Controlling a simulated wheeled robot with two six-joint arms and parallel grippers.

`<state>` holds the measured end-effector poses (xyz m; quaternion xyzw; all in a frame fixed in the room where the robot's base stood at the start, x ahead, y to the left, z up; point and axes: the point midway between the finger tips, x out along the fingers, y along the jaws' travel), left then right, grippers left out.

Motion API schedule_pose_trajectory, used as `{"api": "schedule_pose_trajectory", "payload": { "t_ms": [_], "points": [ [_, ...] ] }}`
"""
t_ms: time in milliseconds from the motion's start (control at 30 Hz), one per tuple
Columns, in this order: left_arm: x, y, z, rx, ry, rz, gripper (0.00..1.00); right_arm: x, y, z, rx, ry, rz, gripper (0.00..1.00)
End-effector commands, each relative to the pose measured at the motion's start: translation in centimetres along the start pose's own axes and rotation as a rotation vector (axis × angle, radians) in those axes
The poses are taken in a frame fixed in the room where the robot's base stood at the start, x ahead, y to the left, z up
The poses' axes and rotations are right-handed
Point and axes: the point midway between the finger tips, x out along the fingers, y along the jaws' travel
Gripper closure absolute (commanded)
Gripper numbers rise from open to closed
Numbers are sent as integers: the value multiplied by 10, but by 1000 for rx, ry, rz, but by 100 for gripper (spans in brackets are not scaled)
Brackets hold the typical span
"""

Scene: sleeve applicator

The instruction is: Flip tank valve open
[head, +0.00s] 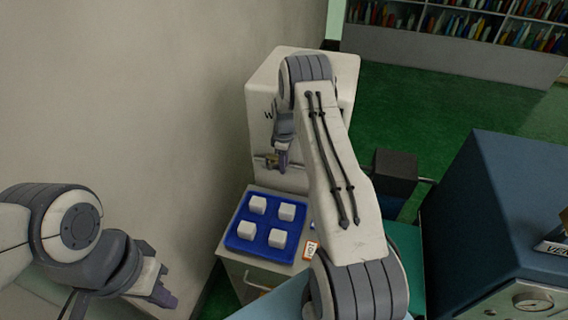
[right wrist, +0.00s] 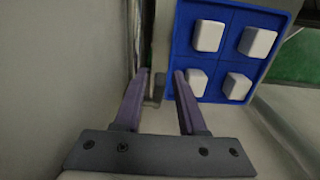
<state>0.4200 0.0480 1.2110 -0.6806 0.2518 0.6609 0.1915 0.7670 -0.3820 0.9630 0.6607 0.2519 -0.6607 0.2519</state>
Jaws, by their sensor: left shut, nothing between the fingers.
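The white tank (head: 262,88) stands against the wall, its lettering mostly hidden behind my right arm. Its small metallic valve (head: 270,162) is low on the front. My right gripper (head: 283,163) is just in front of the tank, beside the valve. In the right wrist view its two purple fingers (right wrist: 162,75) are apart, and a small grey piece of the valve (right wrist: 157,90) shows in the gap; I cannot tell whether they touch it. My left gripper (head: 163,290) is shut and empty at the lower left, far from the tank.
A blue tray (head: 238,243) with several white cubes sits on a cabinet (head: 237,268) below the valve; it also shows in the right wrist view (right wrist: 222,50). A small orange-and-white card (head: 311,250) lies beside it. A large blue machine (head: 500,200) stands at right.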

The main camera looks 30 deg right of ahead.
Motion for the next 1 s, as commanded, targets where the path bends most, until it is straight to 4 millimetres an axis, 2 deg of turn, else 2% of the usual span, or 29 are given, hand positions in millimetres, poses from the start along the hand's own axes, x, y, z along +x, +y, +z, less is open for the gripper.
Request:
{"api": "schedule_pose_trajectory", "payload": {
  "t_ms": [33,67,100,367,467,600,1000],
  "points": [
    [0,0,0,0,0,0,100,0,0,0,0,0,0,83],
    [0,0,0,0,0,0,100,0,0,0,0,0,0,95],
    [0,0,0,0,0,0,100,0,0,0,0,0,0,100],
    [7,0,0,-1,0,0,100,3,0,2,2,28,-3,100],
    [19,-1,1,-2,0,0,100,10,0,4,5,88,-5,100],
    [46,-3,2,-4,0,0,100,19,0,7,5,185,-3,100],
    [112,-8,6,-2,0,0,100,30,1,11,5,357,-1,100]
  ]
}}
